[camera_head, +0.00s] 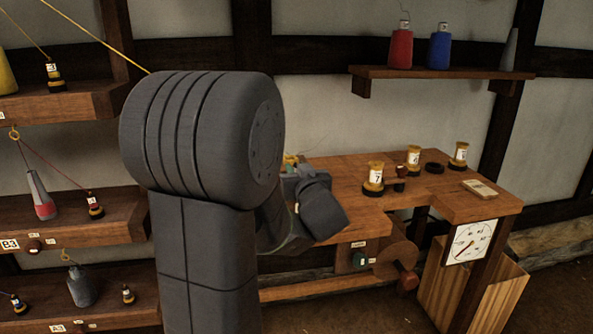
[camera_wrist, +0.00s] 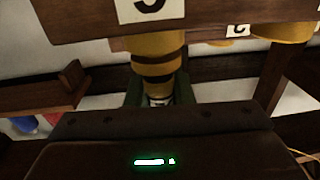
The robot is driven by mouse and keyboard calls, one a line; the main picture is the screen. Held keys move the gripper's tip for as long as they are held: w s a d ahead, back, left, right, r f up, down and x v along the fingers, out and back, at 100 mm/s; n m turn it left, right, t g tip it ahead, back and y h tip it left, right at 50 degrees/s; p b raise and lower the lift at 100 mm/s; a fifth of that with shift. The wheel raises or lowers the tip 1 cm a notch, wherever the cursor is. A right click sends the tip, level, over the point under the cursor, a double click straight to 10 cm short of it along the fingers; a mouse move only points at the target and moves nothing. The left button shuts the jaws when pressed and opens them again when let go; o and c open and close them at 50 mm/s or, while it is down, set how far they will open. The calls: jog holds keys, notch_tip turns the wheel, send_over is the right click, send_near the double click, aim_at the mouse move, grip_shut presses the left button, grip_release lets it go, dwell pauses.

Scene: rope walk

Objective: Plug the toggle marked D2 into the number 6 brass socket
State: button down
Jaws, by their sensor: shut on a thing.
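In the wrist view my gripper (camera_wrist: 158,92) is shut on a yellow-and-dark banded toggle (camera_wrist: 157,70). No D2 mark shows on it. The banded piece stands in line under a wooden board carrying a white number plate (camera_wrist: 150,8), cut off by the frame edge and not surely readable. I cannot tell where the toggle ends and any brass socket begins, or whether it is seated. Another yellow fitting (camera_wrist: 285,30) shows at the right, beside a small white label (camera_wrist: 238,30).
In the head view a wooden bench (camera_head: 440,196) holds several yellow-and-black bobbins, one marked 7 (camera_head: 376,177), and a dial (camera_head: 471,242). Shelves with toggles (camera_head: 60,210) stand at the left. A high shelf (camera_head: 440,73) holds red and blue cones. A yellow cord (camera_head: 95,37) runs behind my arm.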

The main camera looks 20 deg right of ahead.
jog(key=shift+f, duration=0.35)
jog(key=c, duration=1.5)
grip_release()
jog(key=shift+c, duration=0.2)
jog(key=shift+s, duration=0.1)
jog(key=s+a+p, duration=0.1)
jog(key=s, duration=0.9)
jog(key=shift+s+a, duration=0.35)
jog(key=shift+a, duration=0.05)
jog(key=w, duration=0.2)
jog(key=w+d, duration=0.1)
jog(key=w, duration=0.2)
jog(key=w+b, duration=0.1)
jog(key=w, duration=0.2)
jog(key=shift+w+d, duration=0.1)
jog(key=shift+d, duration=0.1)
jog(key=shift+w, duration=0.1)
